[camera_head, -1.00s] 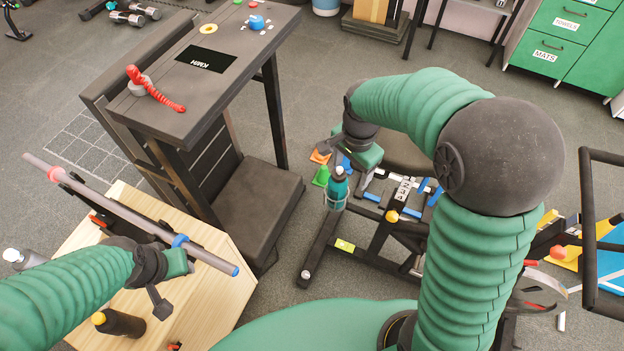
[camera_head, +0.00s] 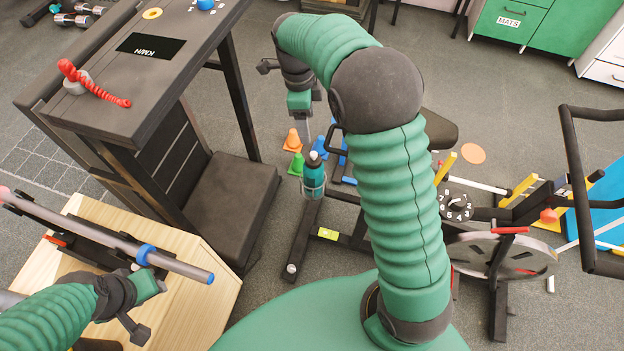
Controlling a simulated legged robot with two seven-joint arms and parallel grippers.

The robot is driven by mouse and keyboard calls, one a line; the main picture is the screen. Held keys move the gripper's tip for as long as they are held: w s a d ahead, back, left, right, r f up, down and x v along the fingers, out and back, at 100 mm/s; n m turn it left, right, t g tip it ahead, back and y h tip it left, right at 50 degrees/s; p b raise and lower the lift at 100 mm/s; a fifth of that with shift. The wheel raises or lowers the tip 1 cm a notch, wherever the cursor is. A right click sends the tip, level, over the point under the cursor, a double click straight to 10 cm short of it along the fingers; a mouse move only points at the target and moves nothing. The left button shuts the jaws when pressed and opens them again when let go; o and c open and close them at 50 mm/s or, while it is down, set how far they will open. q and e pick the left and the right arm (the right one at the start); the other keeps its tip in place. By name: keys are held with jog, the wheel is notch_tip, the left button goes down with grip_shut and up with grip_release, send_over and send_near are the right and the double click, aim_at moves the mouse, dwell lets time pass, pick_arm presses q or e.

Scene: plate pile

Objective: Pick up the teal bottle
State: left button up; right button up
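The teal bottle (camera_head: 314,178) with a dark cap stands nearly upright in a ring-like holder on the dark exercise-bike frame (camera_head: 347,240), near the picture's middle. My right gripper (camera_head: 301,108) hangs above and slightly left of the bottle in the picture, apart from it. Its fingertips are small and partly unclear, so I cannot tell how far they are spread; nothing shows in it. My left gripper (camera_head: 146,306) is at the lower left over the light wooden box (camera_head: 205,295), far from the bottle. Its opening is unclear too.
A dark desk-like stand (camera_head: 150,70) with a lower step (camera_head: 235,205) is left of the bottle. A grey bar (camera_head: 110,238) lies across the wooden box. Floor is clear between step and bike.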

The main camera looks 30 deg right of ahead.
aim_at(315, 159)
jog(key=f+b, duration=0.1)
jog(key=f, duration=0.3)
jog(key=d+f+m+b, duration=0.1)
jog(key=f, duration=0.3)
jog(key=d+f+m+b, duration=0.1)
jog(key=f, duration=0.3)
jog(key=shift+f, duration=0.2)
jog(key=f, duration=0.1)
jog(key=f+b, duration=0.1)
jog(key=f, duration=0.1)
jog(key=f+b, duration=0.1)
jog(key=f, duration=0.1)
jog(key=shift+s+d, duration=0.15)
jog(key=shift+s, duration=0.15)
jog(key=c, duration=0.3)
grip_shut()
